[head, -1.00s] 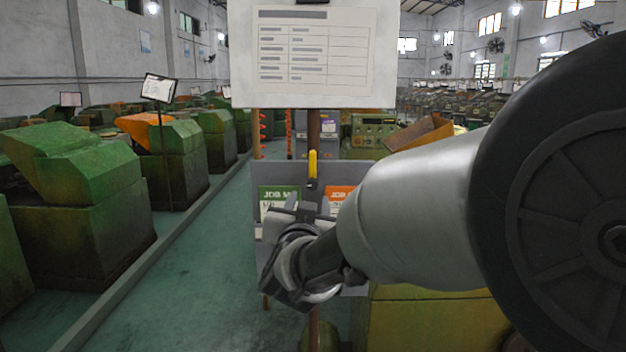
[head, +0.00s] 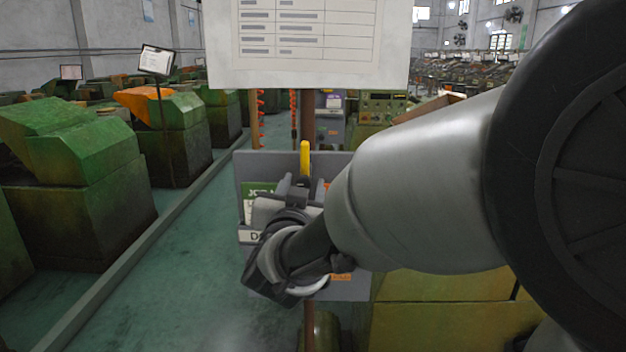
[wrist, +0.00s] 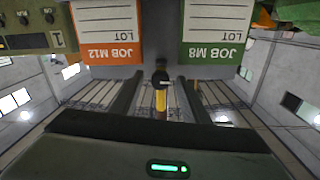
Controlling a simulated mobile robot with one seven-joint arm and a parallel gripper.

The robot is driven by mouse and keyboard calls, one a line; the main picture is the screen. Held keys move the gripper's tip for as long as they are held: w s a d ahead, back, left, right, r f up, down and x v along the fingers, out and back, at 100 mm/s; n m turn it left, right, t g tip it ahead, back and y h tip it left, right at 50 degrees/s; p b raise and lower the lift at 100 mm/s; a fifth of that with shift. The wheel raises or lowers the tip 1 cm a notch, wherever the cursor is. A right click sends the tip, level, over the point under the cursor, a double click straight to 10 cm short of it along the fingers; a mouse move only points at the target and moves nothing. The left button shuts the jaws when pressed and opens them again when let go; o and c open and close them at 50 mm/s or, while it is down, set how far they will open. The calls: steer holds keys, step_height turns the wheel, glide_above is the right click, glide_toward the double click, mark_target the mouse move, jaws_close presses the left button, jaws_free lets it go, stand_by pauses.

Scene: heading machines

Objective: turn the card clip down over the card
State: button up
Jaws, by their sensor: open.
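The card clip (head: 305,158) is a yellow lever that stands upright at the top middle of a grey board (head: 250,170). In the wrist view, which is upside down, the yellow clip (wrist: 161,101) shows between my fingers, with a dark pivot at its end. My gripper (head: 303,188) is open in front of the board, just below the clip; I cannot tell whether it touches. A green-headed JOB M8 card (wrist: 217,30) and an orange-headed JOB M12 card (wrist: 107,32) sit on either side of the clip. My arm hides much of both cards in the head view.
A large white chart (head: 310,40) hangs above the board on a brown post (head: 308,320). Green machines (head: 75,180) stand to the left across a clear green floor aisle (head: 165,270). A yellow-green machine (head: 440,310) stands at lower right.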

steer(key=shift+c, duration=0.3)
jaws_close()
